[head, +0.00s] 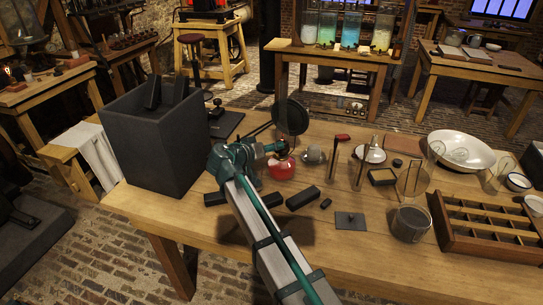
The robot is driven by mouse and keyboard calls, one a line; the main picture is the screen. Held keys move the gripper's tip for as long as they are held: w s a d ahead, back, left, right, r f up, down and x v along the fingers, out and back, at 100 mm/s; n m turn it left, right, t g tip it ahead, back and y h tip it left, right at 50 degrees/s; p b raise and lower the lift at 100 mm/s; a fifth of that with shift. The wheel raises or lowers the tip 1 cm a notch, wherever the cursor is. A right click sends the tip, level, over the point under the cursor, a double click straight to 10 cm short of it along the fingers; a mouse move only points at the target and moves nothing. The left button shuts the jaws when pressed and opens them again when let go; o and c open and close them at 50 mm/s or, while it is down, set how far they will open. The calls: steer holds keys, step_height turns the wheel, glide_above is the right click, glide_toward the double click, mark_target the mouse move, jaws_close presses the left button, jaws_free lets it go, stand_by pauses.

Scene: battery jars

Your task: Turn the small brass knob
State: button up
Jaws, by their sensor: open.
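My teal and grey arm reaches across the wooden table, and my gripper (283,154) is at its far end, just above a small red vessel (281,168). The gripper is small and dark here; it looks open, with nothing seen in it. I cannot tell whether it touches the red vessel. I cannot make out the small brass knob for certain in this view; the gripper and arm may hide part of the area near the red vessel.
A tall dark box (150,140) stands on the left of the table (350,265). A round black disc (290,117) stands behind my gripper. A wooden compartment tray (490,228), dark cup (411,223) and white bowl (460,150) are on the right. Jars (350,31) stand on the back bench.

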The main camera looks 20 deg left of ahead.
step_height(320, 180, up, 6)
stand_by(0.6)
